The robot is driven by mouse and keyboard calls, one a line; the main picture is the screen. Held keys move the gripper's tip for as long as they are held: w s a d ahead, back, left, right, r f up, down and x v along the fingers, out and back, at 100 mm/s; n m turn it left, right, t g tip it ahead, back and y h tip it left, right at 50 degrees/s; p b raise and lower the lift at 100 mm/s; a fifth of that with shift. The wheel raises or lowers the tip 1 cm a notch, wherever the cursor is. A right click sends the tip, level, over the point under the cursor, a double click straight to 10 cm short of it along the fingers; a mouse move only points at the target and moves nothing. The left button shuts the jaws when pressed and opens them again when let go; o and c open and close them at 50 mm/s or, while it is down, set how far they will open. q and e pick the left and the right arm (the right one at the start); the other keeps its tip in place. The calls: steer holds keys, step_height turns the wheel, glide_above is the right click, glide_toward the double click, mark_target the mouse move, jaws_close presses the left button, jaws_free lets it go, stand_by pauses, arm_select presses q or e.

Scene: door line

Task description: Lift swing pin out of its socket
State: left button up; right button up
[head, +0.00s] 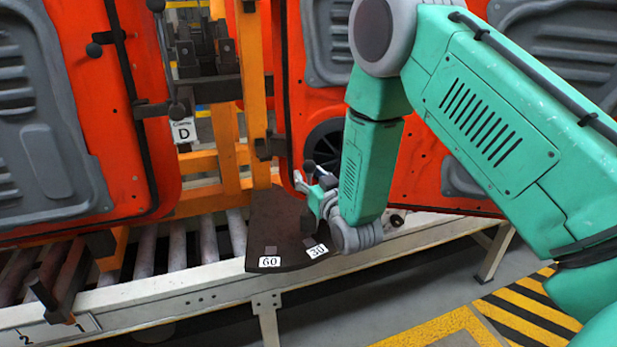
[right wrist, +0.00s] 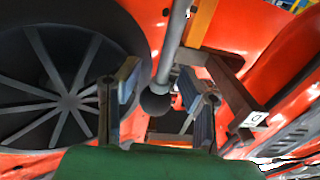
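The swing pin appears to be the grey rod with a dark ball end (right wrist: 155,103) in the right wrist view. The ball lies between the two fingers of my right gripper (right wrist: 158,100), with a visible gap on each side. The fingers are apart and hold nothing. In the head view my right gripper (head: 316,190) is above a dark plate (head: 285,225) with labels 60 and 30, in front of the orange door panel. A dark ball (head: 309,166) shows beside its fingers. The socket is not clearly visible. My left gripper is not in view.
Orange door panels (head: 130,60) hang on an orange frame (head: 252,80) above a roller conveyor (head: 180,245). A black spoked disc (right wrist: 60,90) is close on the left in the right wrist view. A label D (head: 183,131) hangs left of the frame. Floor in front is open.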

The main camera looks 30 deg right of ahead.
steer(key=shift+f, duration=0.15)
steer(key=shift+s, duration=0.3)
steer(key=s+a, duration=0.2)
steer(key=s, duration=0.9)
steer(key=s+a+f+n+g+y+b, duration=0.15)
steer(key=s+f+g, duration=0.25)
steer(key=f, duration=0.5)
steer(key=s+a+f+g+y+p, duration=0.1)
steer(key=s+a+f+g, duration=0.25)
steer(key=f, duration=0.55)
steer(key=s+a+f+g, duration=0.1)
steer(key=s+f+g, duration=0.4)
steer(key=s, duration=0.5)
steer(key=s+a+f+n+g+b, duration=0.1)
steer(key=s+f+g, duration=0.3)
steer(key=s, duration=0.6)
steer(key=shift+f+g+y, duration=0.35)
steer(key=shift+f, duration=0.35)
